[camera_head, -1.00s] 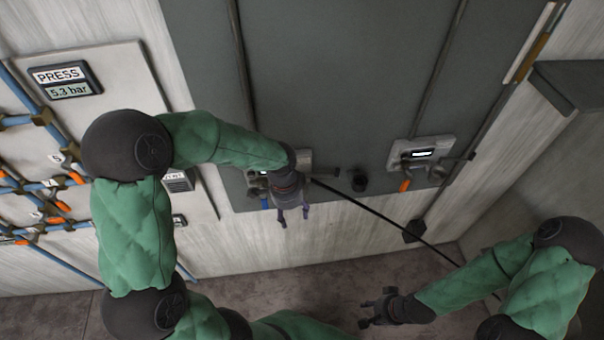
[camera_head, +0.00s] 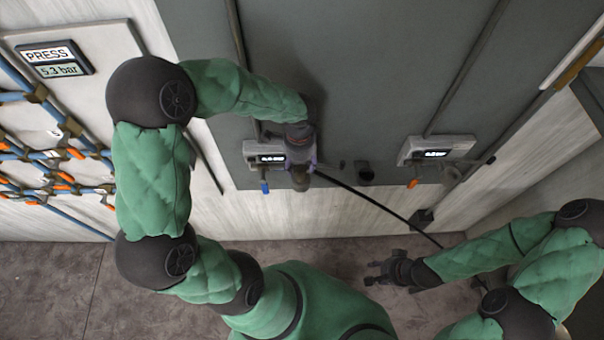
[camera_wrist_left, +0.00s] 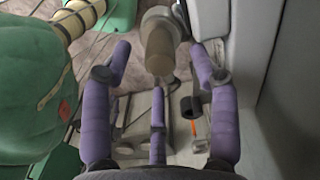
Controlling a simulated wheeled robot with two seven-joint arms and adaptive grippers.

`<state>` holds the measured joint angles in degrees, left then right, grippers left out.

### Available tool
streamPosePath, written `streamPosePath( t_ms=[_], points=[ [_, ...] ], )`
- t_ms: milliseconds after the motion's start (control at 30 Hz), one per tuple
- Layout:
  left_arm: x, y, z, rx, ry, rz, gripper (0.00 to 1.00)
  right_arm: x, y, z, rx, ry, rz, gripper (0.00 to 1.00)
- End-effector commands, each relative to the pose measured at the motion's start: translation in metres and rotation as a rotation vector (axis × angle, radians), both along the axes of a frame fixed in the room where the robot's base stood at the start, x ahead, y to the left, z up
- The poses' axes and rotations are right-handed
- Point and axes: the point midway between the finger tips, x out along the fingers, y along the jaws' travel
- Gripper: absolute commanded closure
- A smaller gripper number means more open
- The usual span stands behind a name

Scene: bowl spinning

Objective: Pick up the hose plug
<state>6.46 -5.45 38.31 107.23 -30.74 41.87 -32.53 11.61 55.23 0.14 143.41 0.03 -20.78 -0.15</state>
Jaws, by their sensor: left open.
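A grey-brown cylindrical piece, seemingly the hose plug (camera_head: 301,183), shows at the wall just below my left gripper (camera_head: 301,163). In the left wrist view the plug (camera_wrist_left: 160,48) lies between the tips of the purple fingers of my left gripper (camera_wrist_left: 160,70). These fingers are spread open, with visible gaps on both sides of the plug. A black hose (camera_head: 375,203) runs from beside the left gripper down to the right; where it meets the plug is hidden. My right gripper (camera_head: 374,273) hangs well away at lower right, its small dark fingers apart and empty.
A display box (camera_head: 262,156) with a blue handle (camera_head: 265,187) sits left of my left gripper. Another box (camera_head: 436,151) with an orange handle (camera_head: 412,184) is to the right. A dark round fitting (camera_head: 366,175) protrudes between them. Blue pipes (camera_head: 55,220) line the left wall.

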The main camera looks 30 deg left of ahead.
Motion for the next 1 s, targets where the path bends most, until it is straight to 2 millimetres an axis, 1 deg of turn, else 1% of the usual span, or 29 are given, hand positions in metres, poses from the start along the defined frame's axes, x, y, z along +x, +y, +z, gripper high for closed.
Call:
streamPosePath(
  t_ms=[133, 300, 400, 533, 733, 933, 967, 1000],
  points=[
    [0.001, -0.002, -0.011, -0.001, 0.002, 0.001, 0.40, 0.000, 0.000, 0.001, 0.000, 0.001, 0.000, 0.60],
    [0.004, -0.004, -0.036, -0.001, 0.002, 0.001, 0.40, 0.000, 0.000, 0.003, 0.000, 0.001, 0.000, 0.60],
    [0.004, -0.004, -0.047, -0.001, 0.002, 0.001, 0.40, 0.000, 0.000, 0.003, 0.000, 0.000, 0.000, 0.60],
    [0.004, -0.004, -0.052, -0.001, -0.001, 0.001, 0.40, 0.000, 0.000, 0.003, 0.000, 0.000, 0.000, 0.60],
    [0.004, -0.004, -0.052, -0.001, -0.001, 0.001, 0.40, 0.000, 0.000, 0.003, 0.000, 0.001, 0.000, 0.60],
    [0.004, -0.004, -0.052, -0.001, -0.001, 0.001, 0.96, 0.000, 0.000, 0.003, 0.000, 0.000, 0.000, 0.60],
    [0.004, -0.004, -0.052, -0.001, -0.001, 0.001, 1.00, 0.000, 0.000, 0.003, 0.000, 0.000, 0.000, 0.60],
    [0.004, -0.004, -0.052, -0.001, -0.001, 0.001, 1.00, 0.000, 0.000, 0.003, 0.000, 0.000, 0.000, 0.60]
  ],
)
